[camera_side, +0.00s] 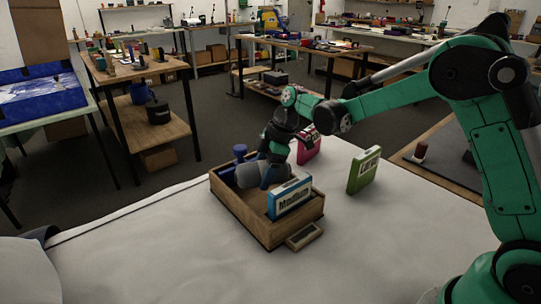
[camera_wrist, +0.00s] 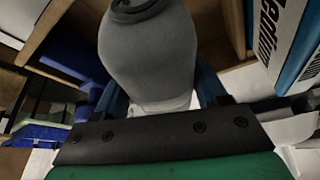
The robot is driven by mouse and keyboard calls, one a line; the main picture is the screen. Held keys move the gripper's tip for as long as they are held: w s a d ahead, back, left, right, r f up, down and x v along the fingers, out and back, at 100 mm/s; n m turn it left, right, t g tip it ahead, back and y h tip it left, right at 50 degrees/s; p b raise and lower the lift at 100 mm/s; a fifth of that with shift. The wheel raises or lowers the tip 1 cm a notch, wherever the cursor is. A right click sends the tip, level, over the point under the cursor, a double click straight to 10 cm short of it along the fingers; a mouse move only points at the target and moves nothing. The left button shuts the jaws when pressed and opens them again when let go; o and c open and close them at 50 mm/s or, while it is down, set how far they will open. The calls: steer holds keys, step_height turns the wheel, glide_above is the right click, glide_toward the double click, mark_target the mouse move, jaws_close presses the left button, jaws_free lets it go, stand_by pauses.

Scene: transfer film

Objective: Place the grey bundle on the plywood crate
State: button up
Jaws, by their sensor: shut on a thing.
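The grey bundle (camera_side: 247,175) is a rounded, smooth grey roll. In the wrist view the grey bundle (camera_wrist: 150,55) fills the upper middle, with a dark ring at its top end. My gripper (camera_side: 268,172) is shut on it, with a blue finger on either side in the wrist view. The plywood crate (camera_side: 238,214) is a shallow open box on the white table. The bundle is at the crate's back part, at about rim height; I cannot tell whether it touches the floor. My gripper hides part of it.
A blue and white "Medium" box (camera_side: 290,198) stands in the crate's front right, and a blue object (camera_side: 239,152) is at its back left. A pink box (camera_side: 309,146) and a green box (camera_side: 363,170) stand behind and to the right. A small plaque (camera_side: 304,236) lies in front.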

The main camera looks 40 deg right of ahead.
mark_target(264, 199)
steer(key=shift+f, duration=2.35)
steer(key=shift+f, duration=0.1)
steer(key=o, duration=1.3)
